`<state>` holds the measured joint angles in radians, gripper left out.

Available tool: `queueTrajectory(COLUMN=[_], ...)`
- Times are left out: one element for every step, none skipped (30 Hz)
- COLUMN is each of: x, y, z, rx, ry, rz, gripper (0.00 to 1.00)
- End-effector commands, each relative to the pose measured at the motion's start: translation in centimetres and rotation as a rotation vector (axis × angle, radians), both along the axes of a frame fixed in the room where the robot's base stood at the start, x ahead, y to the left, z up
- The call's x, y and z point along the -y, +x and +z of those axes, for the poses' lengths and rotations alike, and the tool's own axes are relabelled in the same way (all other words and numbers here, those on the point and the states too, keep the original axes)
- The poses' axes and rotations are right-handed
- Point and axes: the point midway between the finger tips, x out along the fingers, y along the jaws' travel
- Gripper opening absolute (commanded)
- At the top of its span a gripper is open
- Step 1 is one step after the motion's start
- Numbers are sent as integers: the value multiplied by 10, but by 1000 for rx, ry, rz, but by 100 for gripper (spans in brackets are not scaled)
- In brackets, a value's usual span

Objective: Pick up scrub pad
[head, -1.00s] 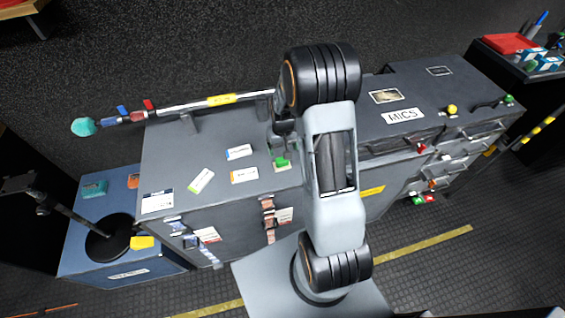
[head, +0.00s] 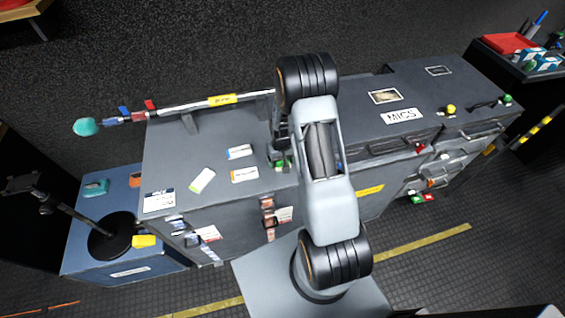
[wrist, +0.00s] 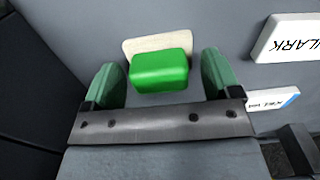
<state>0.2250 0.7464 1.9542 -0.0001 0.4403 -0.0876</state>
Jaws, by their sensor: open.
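The scrub pad shows in the wrist view as a bright green block (wrist: 160,70) with a pale beige layer behind it. It lies on the grey case top. My gripper (wrist: 160,78) is open, with one green finger on each side of the pad and gaps on both sides. I cannot tell how far down the fingers reach beside it. In the head view my gripper (head: 279,158) is over the case top, partly hidden by my arm, and only bits of green show there.
Several small white boxes (head: 240,151) lie left of my gripper on the grey case (head: 170,150). In the wrist view, one white box (wrist: 288,38) lies to the right. A boom pole (head: 190,105) runs along the back edge.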

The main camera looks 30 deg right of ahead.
Motion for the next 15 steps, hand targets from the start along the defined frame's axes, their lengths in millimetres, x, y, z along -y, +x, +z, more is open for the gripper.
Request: queueTrajectory(x=[0,0,0,0,0,0,0,0,0,0,0,0,0,0,0], y=[0,0,0,0,0,0,0,0,0,0,0,0,0,0,0], z=[0,0,0,0,0,0,0,0,0,0,0,0,0,0,0], rx=[0,0,0,0,0,0,0,0,-1,-1,0,-1,-1,-1,-1], ry=[0,0,0,0,0,0,0,0,0,0,0,0,0,0,0], rz=[0,0,0,0,0,0,0,0,0,0,0,0,0,0,0], gripper=[83,81,77,74,72,68,65,62,58,55,52,48,46,43,39])
